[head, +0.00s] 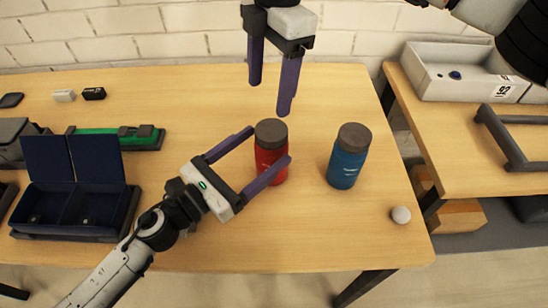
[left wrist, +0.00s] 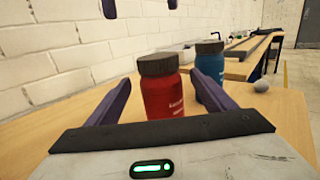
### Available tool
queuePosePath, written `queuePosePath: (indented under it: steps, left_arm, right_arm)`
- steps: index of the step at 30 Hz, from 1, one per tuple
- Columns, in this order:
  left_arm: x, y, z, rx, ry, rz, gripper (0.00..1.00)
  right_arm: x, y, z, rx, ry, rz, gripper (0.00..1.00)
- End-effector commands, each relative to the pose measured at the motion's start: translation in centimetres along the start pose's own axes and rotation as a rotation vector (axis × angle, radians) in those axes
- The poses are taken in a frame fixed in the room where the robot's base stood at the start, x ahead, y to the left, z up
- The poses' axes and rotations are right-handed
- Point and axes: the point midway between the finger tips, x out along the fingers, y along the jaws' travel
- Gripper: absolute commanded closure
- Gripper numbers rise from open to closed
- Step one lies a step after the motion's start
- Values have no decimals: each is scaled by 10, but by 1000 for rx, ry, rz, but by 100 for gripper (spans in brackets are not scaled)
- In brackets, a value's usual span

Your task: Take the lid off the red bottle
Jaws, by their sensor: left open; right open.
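The red bottle (head: 268,163) stands upright on the table with its dark grey lid (head: 271,133) on top. My left gripper (head: 270,146) is open, with one finger on each side of the red bottle's body; I cannot tell whether they touch it. In the left wrist view the red bottle (left wrist: 163,97) and its lid (left wrist: 158,64) stand between the two fingers. My right gripper (head: 271,99) is open and empty, pointing down above and just behind the lid, apart from it. Its fingertips show at the top of the left wrist view (left wrist: 140,5).
A navy open case (head: 75,215) and green item (head: 112,138) lie left. A grey bin (head: 440,75) sits on the right table.

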Motion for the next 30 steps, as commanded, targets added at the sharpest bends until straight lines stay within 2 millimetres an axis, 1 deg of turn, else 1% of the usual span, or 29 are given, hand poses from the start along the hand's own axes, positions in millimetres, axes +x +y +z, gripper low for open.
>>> queuePosePath:
  steps: [1,3,8,11,18,21,25,30]
  left_arm:
    - [-2,0,-8,5,16,-9,24]
    - [-3,0,-15,10,34,-20,24]
    - [-2,0,-22,13,52,-30,24]
    - [8,0,-23,12,53,-31,24]
    - [45,-1,-24,13,52,-32,24]
    - [57,-1,-25,12,52,-30,24]
    - [67,-2,-26,12,53,-30,24]
    - [71,-2,-26,12,53,-31,24]
  right_arm:
    - [1,-5,-4,39,-27,-11,34]
    - [1,-11,-7,93,-56,-22,34]
    - [1,-18,-10,152,-86,-32,34]
    - [1,-18,-10,158,-88,-33,34]
    - [1,-18,-10,157,-86,-32,34]
    - [1,-18,-10,157,-85,-32,34]
    - [1,-18,-10,157,-85,-32,34]
    - [1,-18,-10,157,-84,-32,34]
